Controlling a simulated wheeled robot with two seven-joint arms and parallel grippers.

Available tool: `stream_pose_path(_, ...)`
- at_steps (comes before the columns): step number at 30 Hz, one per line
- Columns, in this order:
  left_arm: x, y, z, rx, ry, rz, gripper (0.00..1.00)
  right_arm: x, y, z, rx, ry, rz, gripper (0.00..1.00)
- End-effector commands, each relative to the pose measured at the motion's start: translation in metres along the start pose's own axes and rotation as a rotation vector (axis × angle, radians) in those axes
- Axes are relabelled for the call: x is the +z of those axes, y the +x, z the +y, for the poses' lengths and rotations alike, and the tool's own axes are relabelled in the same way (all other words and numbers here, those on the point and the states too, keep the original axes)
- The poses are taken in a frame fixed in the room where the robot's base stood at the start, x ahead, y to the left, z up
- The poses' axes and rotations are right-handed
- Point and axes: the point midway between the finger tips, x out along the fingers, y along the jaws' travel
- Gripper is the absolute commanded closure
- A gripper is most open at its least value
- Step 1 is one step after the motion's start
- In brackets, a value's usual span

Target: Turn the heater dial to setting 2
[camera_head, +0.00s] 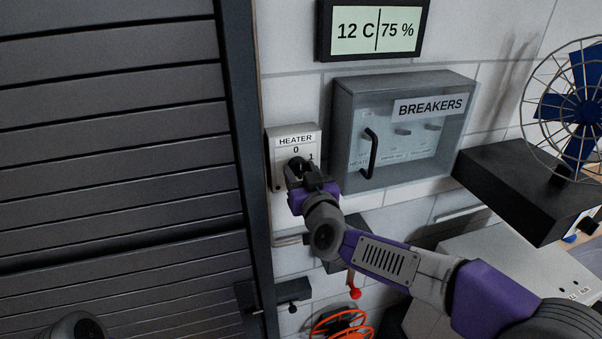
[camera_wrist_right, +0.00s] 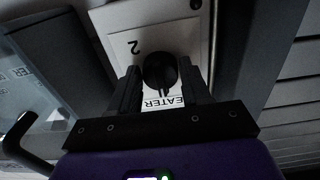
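The heater panel (camera_head: 281,171) is a pale box on the wall beside the shutter, with HEATER, 0 and 1 showing in the head view. My right gripper (camera_head: 298,168) reaches it and hides most of the dial there. In the right wrist view the black round dial (camera_wrist_right: 160,72) sits between the two fingers of my right gripper (camera_wrist_right: 160,75), which stand apart with narrow gaps beside it. The dial's ridge points toward the HEATER lettering, the 0 side. The figure 2 (camera_wrist_right: 135,47) shows on the far side of the panel. My left gripper is out of view.
A grey breaker box (camera_head: 345,110) with a black handle (camera_head: 369,154) is right of the heater panel. A display (camera_head: 372,30) reads 12 C and 75 %. A dark slatted shutter (camera_head: 110,130) is at left. A caged fan (camera_head: 580,110) stands at right.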

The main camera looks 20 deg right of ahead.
Motion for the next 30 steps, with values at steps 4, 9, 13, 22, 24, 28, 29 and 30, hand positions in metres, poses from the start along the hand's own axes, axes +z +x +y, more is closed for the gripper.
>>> stream_pose_path(4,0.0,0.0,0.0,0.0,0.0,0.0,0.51,0.0,0.0,0.0,0.0,0.0,0.0,0.76)
stream_pose_path(9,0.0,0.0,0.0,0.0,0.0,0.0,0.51,0.0,0.0,0.0,0.0,0.002,0.0,0.87)
stream_pose_path(13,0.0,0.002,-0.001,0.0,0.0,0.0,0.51,0.0,0.0,0.0,0.0,0.017,0.0,0.87)
stream_pose_path(22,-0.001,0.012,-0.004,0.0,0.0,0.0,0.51,0.002,0.0,-0.001,0.0,0.162,0.001,0.87)
stream_pose_path(24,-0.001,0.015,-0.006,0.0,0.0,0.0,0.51,0.002,0.0,-0.001,0.0,0.219,0.001,0.87)
stream_pose_path(28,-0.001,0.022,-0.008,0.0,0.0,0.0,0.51,0.002,0.0,-0.001,-0.001,0.337,0.001,0.87)
stream_pose_path(29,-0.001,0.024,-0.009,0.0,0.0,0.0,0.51,0.002,0.0,-0.001,-0.001,0.365,0.001,0.87)
stream_pose_path(30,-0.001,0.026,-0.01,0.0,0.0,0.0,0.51,0.002,0.0,-0.001,0.0,0.404,0.001,0.87)
